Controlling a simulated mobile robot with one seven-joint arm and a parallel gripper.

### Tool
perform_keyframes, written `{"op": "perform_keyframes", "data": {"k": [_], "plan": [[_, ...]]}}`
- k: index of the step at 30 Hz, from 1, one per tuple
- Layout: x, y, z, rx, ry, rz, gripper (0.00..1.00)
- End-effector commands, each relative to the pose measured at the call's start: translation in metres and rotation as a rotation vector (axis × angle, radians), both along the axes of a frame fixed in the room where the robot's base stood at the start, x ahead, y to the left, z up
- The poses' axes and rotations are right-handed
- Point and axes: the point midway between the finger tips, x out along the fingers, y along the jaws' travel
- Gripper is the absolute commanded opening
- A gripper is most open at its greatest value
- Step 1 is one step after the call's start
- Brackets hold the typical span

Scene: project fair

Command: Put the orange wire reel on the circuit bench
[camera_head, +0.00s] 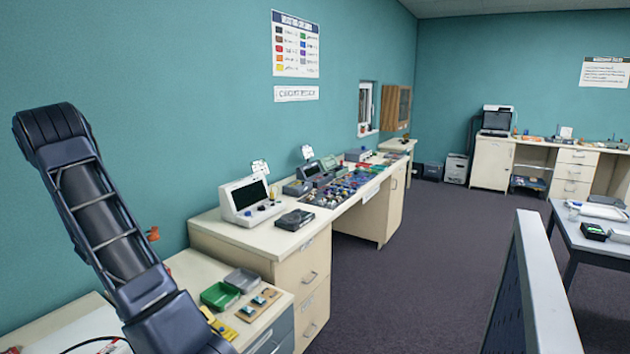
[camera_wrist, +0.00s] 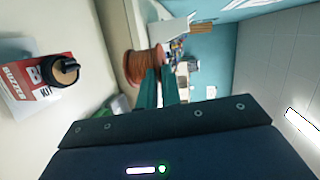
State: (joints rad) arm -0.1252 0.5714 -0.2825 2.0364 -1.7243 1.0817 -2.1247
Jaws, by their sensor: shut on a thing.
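The orange wire reel (camera_wrist: 143,65) is at the fingertips of my gripper (camera_wrist: 160,72) in the wrist view, and the fingers are shut on it. In the head view a small part of the orange reel (camera_head: 152,234) shows beside my arm, which hides the gripper. The circuit bench (camera_head: 232,233) stands along the left wall, beneath a sign and a colour chart. It carries a white instrument with a screen (camera_head: 249,199), a dark box (camera_head: 295,220) and many small parts farther along.
A nearer counter holds a green tray (camera_head: 220,295), a grey tray (camera_head: 242,280) and a wooden board (camera_head: 258,305). A buzzer kit box (camera_wrist: 32,82) shows in the wrist view. A grey-edged panel (camera_head: 540,285) stands at right. The floor (camera_head: 410,260) between is clear.

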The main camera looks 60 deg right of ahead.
Motion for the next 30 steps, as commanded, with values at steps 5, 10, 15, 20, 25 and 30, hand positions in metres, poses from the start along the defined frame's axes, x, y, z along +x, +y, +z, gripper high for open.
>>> {"op": "perform_keyframes", "data": {"k": [5, 10, 15, 20, 25, 30], "plan": [[-0.022, -0.078, 0.012, -0.001, -0.007, -0.106, 0.0], [-0.049, -0.147, 0.024, -0.003, -0.011, -0.201, 0.0], [-0.083, -0.212, 0.036, -0.006, -0.017, -0.292, 0.0], [-0.121, -0.27, 0.047, -0.011, -0.02, -0.378, 0.0], [-0.167, -0.328, 0.06, -0.015, -0.024, -0.466, 0.0], [-0.215, -0.377, 0.071, -0.02, -0.027, -0.547, 0.0]]}}
